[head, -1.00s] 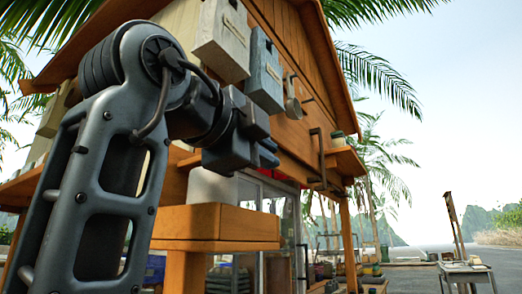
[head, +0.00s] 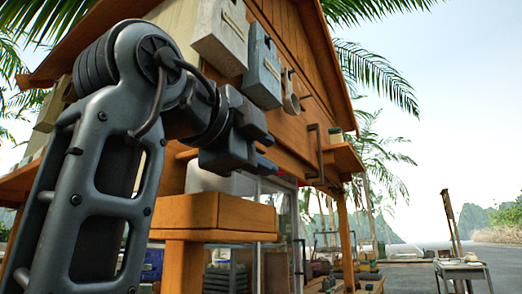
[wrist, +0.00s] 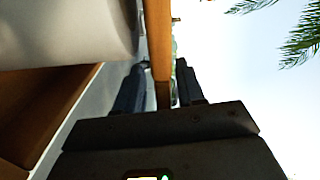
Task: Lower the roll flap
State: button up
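The hut's orange wooden front (head: 285,125) rises at the upper middle of the head view. A dark upright bar handle (head: 316,152) is at its lower right edge. I cannot tell for sure which panel is the roll flap. My gripper (head: 265,162) is left of the handle in the head view, in front of the hut, with its fingertips partly hard to make out. In the wrist view my gripper (wrist: 160,82) has its two dark fingers apart, with nothing seen held. A narrow orange wooden edge (wrist: 158,35) shows beyond the gap.
A wooden counter box (head: 215,212) with a white rounded thing (head: 208,178) behind it lies below my gripper. Grey and white boxes (head: 262,72) and a mug (head: 291,92) are on the hut wall. A small table (head: 462,270) stands far right, with open ground around it.

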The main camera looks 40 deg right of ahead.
jog(key=shift+a, duration=0.1)
jog(key=v, duration=0.7)
jog(key=shift+a+p, duration=0.25)
jog(key=shift+p, duration=0.15)
jog(key=shift+s, duration=0.1)
